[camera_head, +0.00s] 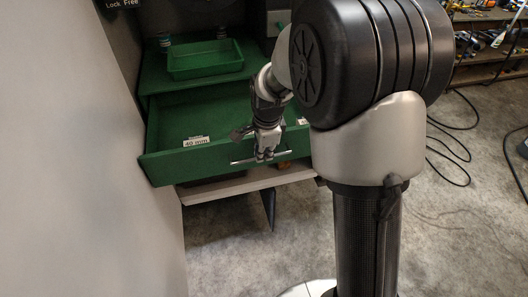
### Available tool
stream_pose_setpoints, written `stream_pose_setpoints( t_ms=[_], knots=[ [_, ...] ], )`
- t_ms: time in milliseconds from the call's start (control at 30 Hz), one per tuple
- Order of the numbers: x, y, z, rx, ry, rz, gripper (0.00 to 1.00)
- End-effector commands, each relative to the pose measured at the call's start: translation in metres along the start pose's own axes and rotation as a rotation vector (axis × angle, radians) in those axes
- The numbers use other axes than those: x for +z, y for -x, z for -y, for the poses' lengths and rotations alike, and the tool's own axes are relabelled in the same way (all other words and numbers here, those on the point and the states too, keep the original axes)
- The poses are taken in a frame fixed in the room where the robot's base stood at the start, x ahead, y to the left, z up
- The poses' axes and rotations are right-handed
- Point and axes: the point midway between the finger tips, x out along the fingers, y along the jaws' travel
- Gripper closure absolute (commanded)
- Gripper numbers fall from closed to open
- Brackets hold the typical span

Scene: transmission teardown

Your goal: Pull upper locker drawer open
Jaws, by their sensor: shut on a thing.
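The upper locker drawer (165,168) is green and stands pulled out of the green cabinet, with its empty-looking inside showing. Its front bears a white label reading "40 mm" (196,142) and a thin metal bar handle (242,161). My gripper (266,154) points down at the drawer front and is shut on the handle. My arm hides the right part of the drawer and its right end.
A small green tray (206,66) sits on the green surface above the drawer. A pale ledge (225,187) juts out below it. A grey panel (70,160) stands close on the left. Cables (455,150) lie on the concrete floor at right, near shelves with tools.

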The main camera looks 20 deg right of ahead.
Motion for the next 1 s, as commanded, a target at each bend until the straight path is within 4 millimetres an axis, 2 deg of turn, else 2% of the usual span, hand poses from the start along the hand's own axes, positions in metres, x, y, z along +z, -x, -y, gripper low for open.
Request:
stream_pose_setpoints(
  t_ms=[33, 333, 667, 833, 1000],
  knots=[
    [0.0, 0.0, 0.001, -0.002, 0.0, 0.0, 0.9],
    [0.0, 0.0, 0.001, -0.002, 0.0, 0.0, 0.7],
    [0.0, 0.002, 0.001, -0.002, 0.0, 0.0, 0.7],
    [0.0, 0.021, 0.002, -0.006, 0.0, 0.0, 0.7],
    [0.0, 0.057, 0.002, -0.009, 0.0, 0.0, 0.7]
  ],
)
